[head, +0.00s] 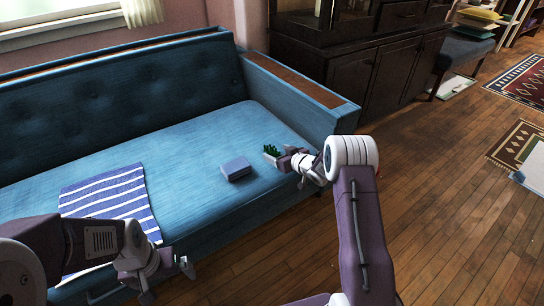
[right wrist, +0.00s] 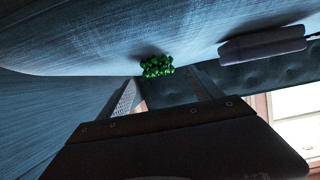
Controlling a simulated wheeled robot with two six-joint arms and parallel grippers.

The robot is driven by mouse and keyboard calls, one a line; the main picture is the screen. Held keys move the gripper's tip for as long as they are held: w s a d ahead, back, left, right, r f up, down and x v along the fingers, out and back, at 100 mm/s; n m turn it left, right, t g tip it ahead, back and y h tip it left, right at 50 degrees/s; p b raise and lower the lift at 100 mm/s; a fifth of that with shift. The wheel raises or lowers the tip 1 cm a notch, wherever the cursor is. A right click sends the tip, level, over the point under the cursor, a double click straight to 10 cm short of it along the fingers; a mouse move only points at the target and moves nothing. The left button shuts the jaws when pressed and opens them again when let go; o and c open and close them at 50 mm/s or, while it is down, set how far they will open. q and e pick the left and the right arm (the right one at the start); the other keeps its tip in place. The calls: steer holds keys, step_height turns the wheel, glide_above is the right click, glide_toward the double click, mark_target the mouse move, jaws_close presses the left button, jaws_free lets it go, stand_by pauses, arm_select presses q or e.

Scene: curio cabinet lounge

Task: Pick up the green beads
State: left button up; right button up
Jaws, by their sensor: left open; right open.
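The green beads (head: 272,150) lie in a small bunch on the blue sofa seat, close to its right armrest. They also show in the right wrist view (right wrist: 157,66), just beyond the fingertips. My right gripper (head: 279,160) is open at the near side of the beads, low over the seat, and partly covers them in the head view. In the right wrist view its two fingers (right wrist: 166,84) stand apart with the beads ahead of the gap; I cannot tell whether they touch. My left gripper (head: 170,284) is open and empty in front of the sofa, at the lower left.
A small blue-grey box (head: 236,168) lies on the seat left of the beads; it also shows in the right wrist view (right wrist: 262,45). A striped cloth (head: 108,198) hangs over the seat's front. The sofa's armrest (head: 300,88) rises behind the beads.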

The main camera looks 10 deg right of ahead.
mark_target(273, 151)
steer(key=b+x, duration=0.1)
steer(key=x, duration=0.1)
steer(key=b+x, duration=0.1)
steer(key=x, duration=0.1)
steer(key=shift+w+f+b, duration=0.15)
steer(key=shift+f+b, duration=0.15)
steer(key=shift+w+r, duration=0.1)
arm_select(q)
step_height(273, 151, down, 4)
steer(key=shift+r, duration=0.25)
arm_select(e)
steer(key=c, duration=1.6)
